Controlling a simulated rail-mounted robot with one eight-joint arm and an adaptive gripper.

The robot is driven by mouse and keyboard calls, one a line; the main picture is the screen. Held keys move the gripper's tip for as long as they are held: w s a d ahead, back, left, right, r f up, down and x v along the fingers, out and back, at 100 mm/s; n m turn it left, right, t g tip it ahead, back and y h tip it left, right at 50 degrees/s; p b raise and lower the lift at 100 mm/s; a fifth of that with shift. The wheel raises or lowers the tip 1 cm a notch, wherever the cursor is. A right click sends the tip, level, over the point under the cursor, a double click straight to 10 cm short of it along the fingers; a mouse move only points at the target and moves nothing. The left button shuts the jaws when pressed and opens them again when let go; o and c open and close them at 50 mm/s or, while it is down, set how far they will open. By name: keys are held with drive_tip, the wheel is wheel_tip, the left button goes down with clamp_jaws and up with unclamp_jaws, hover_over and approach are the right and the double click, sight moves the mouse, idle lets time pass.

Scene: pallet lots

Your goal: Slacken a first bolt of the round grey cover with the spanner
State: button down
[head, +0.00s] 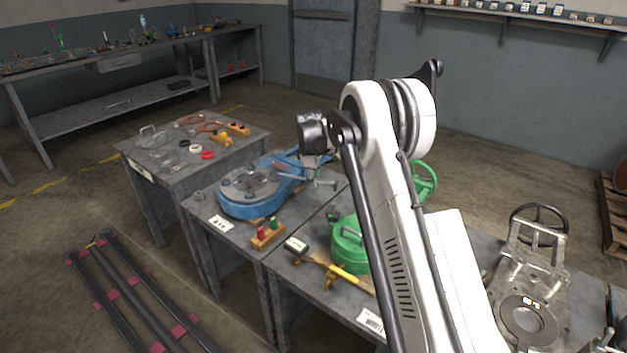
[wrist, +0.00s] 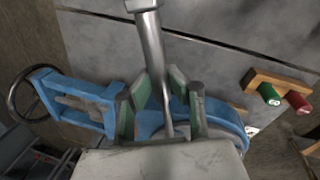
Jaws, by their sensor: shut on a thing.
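The round grey cover (head: 249,183) lies on a blue round housing (head: 236,208) on the middle table. Bolts around its rim are too small to tell apart. My gripper (head: 313,163) is to the right of the cover, above the blue unit. In the wrist view, my gripper (wrist: 160,108) has its green-padded fingers shut on the steel spanner (wrist: 151,45), whose shaft runs up past the fingers. The blue unit (wrist: 85,103) shows below, with the cover mostly hidden behind the fingers. Contact between spanner and a bolt cannot be made out.
A wooden block (head: 267,236) with a red and a green piece stands in front of the housing. The left table (head: 143,162) holds loose parts.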

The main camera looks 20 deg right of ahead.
drive_tip(key=shift+w+d+n, duration=0.45)
drive_tip(key=shift+w+n, duration=0.25)
drive_tip(key=shift+w, duration=0.05)
idle(0.4)
drive_tip(key=shift+w+d+n, duration=0.25)
drive_tip(key=shift+w+n, duration=0.15)
drive_tip(key=shift+w, duration=0.15)
drive_tip(key=shift+w, duration=0.1)
idle(0.4)
drive_tip(key=shift+w+d+n+y, duration=0.15)
drive_tip(key=shift+w+n+y, duration=0.15)
drive_tip(key=shift+w+d+n, duration=0.15)
drive_tip(key=shift+w+n, duration=0.25)
drive_tip(key=shift+w, duration=0.1)
drive_tip(key=shift+w, duration=0.2)
drive_tip(key=shift+w+d+n, duration=0.1)
drive_tip(key=shift+w+n, duration=0.2)
drive_tip(key=shift+n, duration=0.1)
drive_tip(key=shift+w+n, duration=0.3)
drive_tip(key=shift+w, duration=0.1)
idle(0.4)
